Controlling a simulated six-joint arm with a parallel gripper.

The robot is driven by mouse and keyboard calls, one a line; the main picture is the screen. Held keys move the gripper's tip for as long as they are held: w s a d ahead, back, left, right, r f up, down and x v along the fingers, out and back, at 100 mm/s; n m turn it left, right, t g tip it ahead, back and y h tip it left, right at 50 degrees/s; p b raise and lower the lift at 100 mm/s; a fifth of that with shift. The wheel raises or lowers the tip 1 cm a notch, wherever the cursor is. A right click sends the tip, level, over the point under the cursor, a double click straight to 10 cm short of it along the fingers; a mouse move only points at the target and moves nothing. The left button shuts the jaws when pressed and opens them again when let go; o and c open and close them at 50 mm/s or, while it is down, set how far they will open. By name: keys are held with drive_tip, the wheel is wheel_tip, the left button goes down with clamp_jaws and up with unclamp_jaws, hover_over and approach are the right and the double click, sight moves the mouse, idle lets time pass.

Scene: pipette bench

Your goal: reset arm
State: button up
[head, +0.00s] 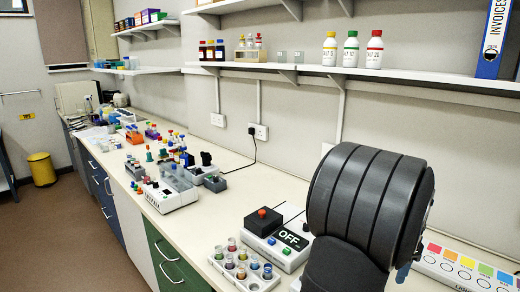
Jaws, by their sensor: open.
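A large dark grey rounded part of my own arm (365,210) fills the right foreground of the head view, over the bench. My gripper and its fingertips do not show in this view. The arm hides part of the bench and wall behind it. A white device with a black "OFF" display (290,238) and a red button on a dark block (262,222) stands just left of my arm.
A vial rack (245,269) stands at the bench's front edge. A light panel with coloured squares (465,266) lies right of my arm. Several racks and devices crowd the bench (235,205) farther left. Shelves (400,76) with bottles run along the wall.

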drive_tip(key=s+d+r, duration=0.1)
drive_tip(key=s+r, duration=0.2)
drive_tip(key=s, duration=0.2)
drive_tip(key=s+a+f, duration=0.2)
drive_tip(key=s+a, duration=1.2)
drive_tip(key=a, duration=0.1)
drive_tip(key=shift+n, duration=0.4)
drive_tip(key=shift+w+a+f, duration=0.6)
drive_tip(key=shift+w+f, duration=0.2)
drive_tip(key=shift+w+a+f, duration=0.6)
drive_tip(key=shift+w+f, duration=0.2)
drive_tip(key=o, duration=0.5)
drive_tip(key=shift+w+r, duration=0.1)
drive_tip(key=shift+w, duration=0.05)
drive_tip(key=o, duration=0.4)
drive_tip(key=w+d+r+m+h, duration=0.1)
drive_tip(key=w+r+m, duration=0.3)
drive_tip(key=w, duration=0.7)
wheel_tip(320, 180, up, 3)
drive_tip(key=shift+w+d+f+m+h, duration=0.2)
drive_tip(key=shift+w+d+m+h, duration=0.15)
drive_tip(key=shift+h, duration=0.35)
drive_tip(key=w+a+r+m+t+h, duration=0.1)
drive_tip(key=w+r+m, duration=0.25)
drive_tip(key=w, duration=0.25)
drive_tip(key=w+a+r+m+h, duration=0.1)
drive_tip(key=w+a+r+m, duration=0.1)
drive_tip(key=w+r, duration=0.3)
drive_tip(key=w+x, duration=0.1)
drive_tip(key=x, duration=1)
